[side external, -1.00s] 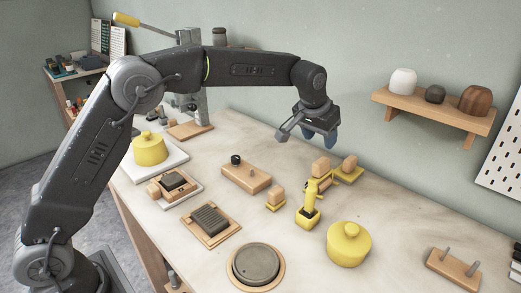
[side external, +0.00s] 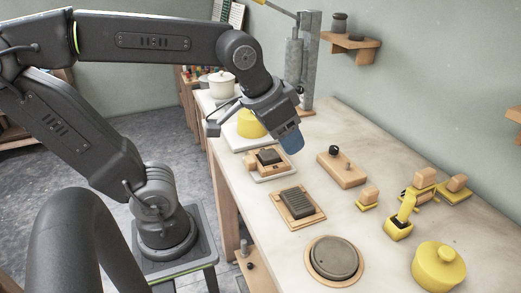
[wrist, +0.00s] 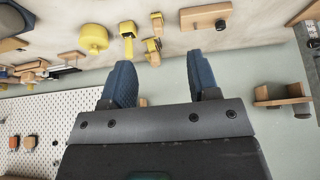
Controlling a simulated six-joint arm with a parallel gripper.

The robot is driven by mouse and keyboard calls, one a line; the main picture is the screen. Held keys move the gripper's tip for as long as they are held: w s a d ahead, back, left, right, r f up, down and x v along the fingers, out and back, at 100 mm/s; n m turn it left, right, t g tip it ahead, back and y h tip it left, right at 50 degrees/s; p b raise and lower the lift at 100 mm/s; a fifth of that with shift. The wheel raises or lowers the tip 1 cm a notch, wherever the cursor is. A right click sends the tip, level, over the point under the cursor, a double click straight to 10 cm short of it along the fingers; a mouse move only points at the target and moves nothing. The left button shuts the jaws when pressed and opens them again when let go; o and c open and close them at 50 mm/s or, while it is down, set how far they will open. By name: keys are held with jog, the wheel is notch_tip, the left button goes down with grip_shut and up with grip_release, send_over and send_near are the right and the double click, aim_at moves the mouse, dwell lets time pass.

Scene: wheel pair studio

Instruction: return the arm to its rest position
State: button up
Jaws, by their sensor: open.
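No object touches the fingers as far as I can see.
Below are a grey block on a wooden base (side external: 269,157), a ribbed block (side external: 297,203), a wooden block with a black knob (side external: 341,172) and a round grey disc (side external: 334,258). A grey upright post (side external: 309,62) stands behind the gripper. A pegboard (wrist: 70,125) shows in the wrist view.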

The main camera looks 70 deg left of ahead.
jog(key=s+f, duration=0.2)
jog(key=s, duration=0.1)
jog(key=s+f, duration=0.1)
jog(key=shift+s+a, duration=0.15)
jog(key=shift+s, duration=0.15)
dwell(1.0)
